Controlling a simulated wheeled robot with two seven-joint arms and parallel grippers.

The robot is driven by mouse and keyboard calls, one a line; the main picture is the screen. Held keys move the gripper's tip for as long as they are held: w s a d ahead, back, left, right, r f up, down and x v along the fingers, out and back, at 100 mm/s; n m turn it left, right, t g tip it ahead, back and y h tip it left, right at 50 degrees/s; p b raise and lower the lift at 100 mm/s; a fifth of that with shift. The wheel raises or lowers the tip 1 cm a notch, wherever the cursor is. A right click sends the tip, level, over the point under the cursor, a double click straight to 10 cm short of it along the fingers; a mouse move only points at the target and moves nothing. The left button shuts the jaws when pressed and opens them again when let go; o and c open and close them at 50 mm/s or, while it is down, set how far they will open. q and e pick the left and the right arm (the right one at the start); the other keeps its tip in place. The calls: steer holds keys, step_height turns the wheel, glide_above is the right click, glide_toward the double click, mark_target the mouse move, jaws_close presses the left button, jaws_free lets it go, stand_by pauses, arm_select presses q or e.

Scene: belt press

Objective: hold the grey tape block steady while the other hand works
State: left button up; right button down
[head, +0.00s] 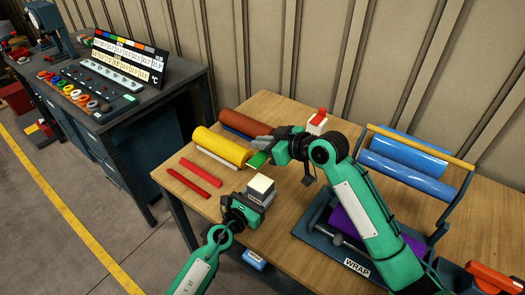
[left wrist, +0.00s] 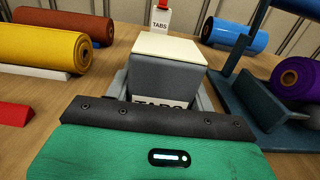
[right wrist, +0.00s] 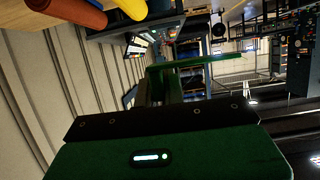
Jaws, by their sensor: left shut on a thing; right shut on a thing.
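The grey tape block (head: 260,196) with a pale top stands upright near the front of the wooden table. In the left wrist view the block (left wrist: 168,75) sits between my fingers, its front label partly hidden by the gripper body. My left gripper (head: 251,200) is shut on it from the front. My right gripper (head: 262,148) is shut on a flat green piece (head: 257,160), held behind the block beside the yellow roll. The green piece (right wrist: 205,60) also shows in the right wrist view, long and thin.
A yellow roll (head: 220,146) and a brown roll (head: 244,123) lie at the back left; red bars (head: 194,179) lie in front. A white, red-topped TABS holder (head: 316,123) stands behind.

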arm_select(q)
steer(key=o, duration=1.2)
